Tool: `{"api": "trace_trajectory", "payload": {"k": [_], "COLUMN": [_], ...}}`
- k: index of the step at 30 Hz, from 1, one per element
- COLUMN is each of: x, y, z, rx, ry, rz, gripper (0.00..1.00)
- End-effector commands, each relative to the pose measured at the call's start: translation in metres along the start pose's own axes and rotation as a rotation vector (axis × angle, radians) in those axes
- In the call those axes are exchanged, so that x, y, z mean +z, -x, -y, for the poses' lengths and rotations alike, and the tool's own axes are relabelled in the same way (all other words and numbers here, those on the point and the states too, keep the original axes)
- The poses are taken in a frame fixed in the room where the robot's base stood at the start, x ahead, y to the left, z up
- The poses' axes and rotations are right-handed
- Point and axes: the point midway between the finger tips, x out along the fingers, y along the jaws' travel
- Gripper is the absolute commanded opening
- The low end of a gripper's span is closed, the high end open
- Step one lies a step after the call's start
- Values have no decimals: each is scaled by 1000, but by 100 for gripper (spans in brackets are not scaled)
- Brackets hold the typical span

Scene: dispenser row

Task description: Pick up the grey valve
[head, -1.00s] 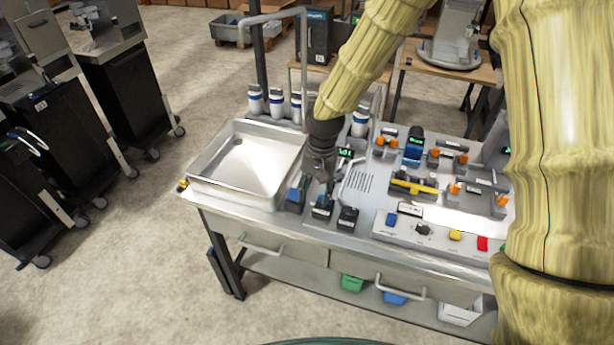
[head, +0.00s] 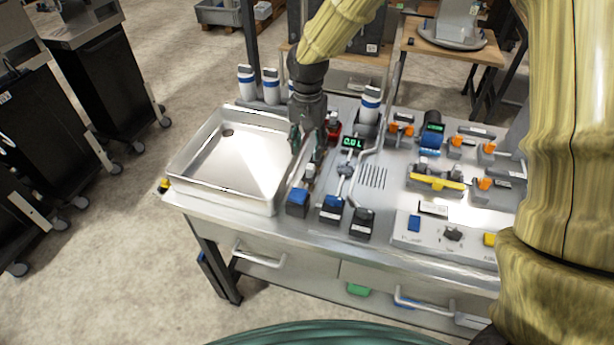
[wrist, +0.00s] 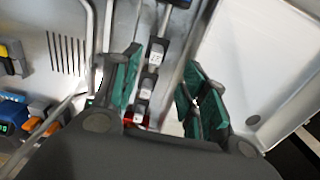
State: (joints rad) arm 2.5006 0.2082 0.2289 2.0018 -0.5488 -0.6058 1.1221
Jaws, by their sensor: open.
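My gripper (head: 307,150) points down over the bench, just right of the steel sink tray, with its green-padded fingers apart. In the wrist view my gripper (wrist: 160,88) has nothing held between its fingers. A narrow line of small grey fittings with white labels (wrist: 154,56) runs between the fingers, seen from above. In the head view a small grey fitting (head: 310,172) shows just below the fingers, behind a blue-topped block (head: 298,199). It may be the grey valve, but I cannot tell for sure. The fingers partly hide this area.
The sink tray (head: 187,187) has a raised rim close to my gripper's left. White bottles with blue bands (head: 271,87) stand behind. A red part (head: 334,131) and a green display (head: 352,142) are at right. Dark blocks (head: 362,224) and a yellow-handled valve (head: 437,182) stand farther right.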

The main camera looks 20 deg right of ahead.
Motion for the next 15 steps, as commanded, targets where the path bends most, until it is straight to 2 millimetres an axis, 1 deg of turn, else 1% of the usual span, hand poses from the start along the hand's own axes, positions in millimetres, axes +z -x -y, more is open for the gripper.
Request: {"api": "trace_trajectory", "payload": {"k": [1, 5, 7, 15], "x": [0, -1, -2, -2], "y": [-4, -9, -15, -47], "z": [-1, -3, -4, -4], "rx": [-1, 0, 0, 1], "ry": [-1, -5, -6, -5], "rz": [-1, 0, 0, 0], "gripper": [44, 44, 44, 44]}}
